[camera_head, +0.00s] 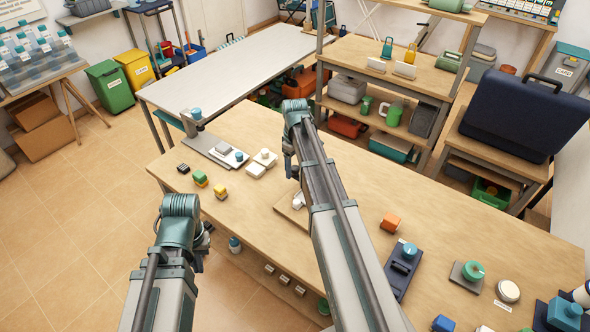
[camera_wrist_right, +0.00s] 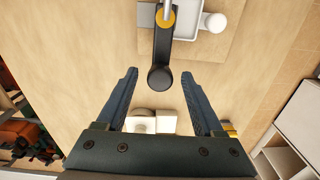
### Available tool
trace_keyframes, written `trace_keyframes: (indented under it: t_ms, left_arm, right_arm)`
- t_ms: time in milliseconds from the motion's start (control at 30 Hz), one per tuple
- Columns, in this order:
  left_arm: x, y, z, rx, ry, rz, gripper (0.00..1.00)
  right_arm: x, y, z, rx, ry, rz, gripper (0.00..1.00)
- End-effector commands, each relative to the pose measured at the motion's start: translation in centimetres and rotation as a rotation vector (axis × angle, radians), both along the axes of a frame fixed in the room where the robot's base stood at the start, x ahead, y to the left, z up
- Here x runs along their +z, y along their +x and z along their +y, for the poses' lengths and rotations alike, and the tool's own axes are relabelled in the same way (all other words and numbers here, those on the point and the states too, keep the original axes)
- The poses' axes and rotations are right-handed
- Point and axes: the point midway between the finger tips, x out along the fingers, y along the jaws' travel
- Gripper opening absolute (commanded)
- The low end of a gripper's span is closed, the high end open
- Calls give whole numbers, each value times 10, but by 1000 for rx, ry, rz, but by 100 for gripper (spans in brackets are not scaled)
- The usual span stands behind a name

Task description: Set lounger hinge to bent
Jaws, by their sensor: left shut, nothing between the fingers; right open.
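A fixture that looks like the lounger hinge shows in the right wrist view. It has a black arm (camera_wrist_right: 162,55) with a rounded end, a yellow ring (camera_wrist_right: 167,22) and a pale rod running out at the top edge. It lies over a wooden board (camera_wrist_right: 225,55), which also shows in the head view (camera_head: 284,208), mostly behind my right arm. The rounded end lies between the fingertips in the picture; contact cannot be told. My right gripper (camera_wrist_right: 160,74) is open above the bench. My left gripper (camera_head: 206,236) is shut and empty off the bench's front edge.
A grey tray (camera_wrist_right: 188,32) and white knob (camera_wrist_right: 214,22) sit beside the hinge.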

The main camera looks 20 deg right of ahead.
Motion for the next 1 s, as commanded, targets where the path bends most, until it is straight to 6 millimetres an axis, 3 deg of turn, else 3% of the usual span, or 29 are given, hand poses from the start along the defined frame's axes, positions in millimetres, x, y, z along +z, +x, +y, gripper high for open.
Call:
trace_keyframes:
  t_ms: [133, 500, 1000]
  left_arm:
    - [1, 0, 0, 0, 0, 0, 0]
    - [1, 0, 0, 0, 0, 0, 0]
    - [1, 0, 0, 0, 0, 0, 0]
  right_arm:
    - [1, 0, 0, 0, 0, 0, 65]
    - [1, 0, 0, 0, 0, 0, 0]
    - [1, 0, 0, 0, 0, 0, 0]
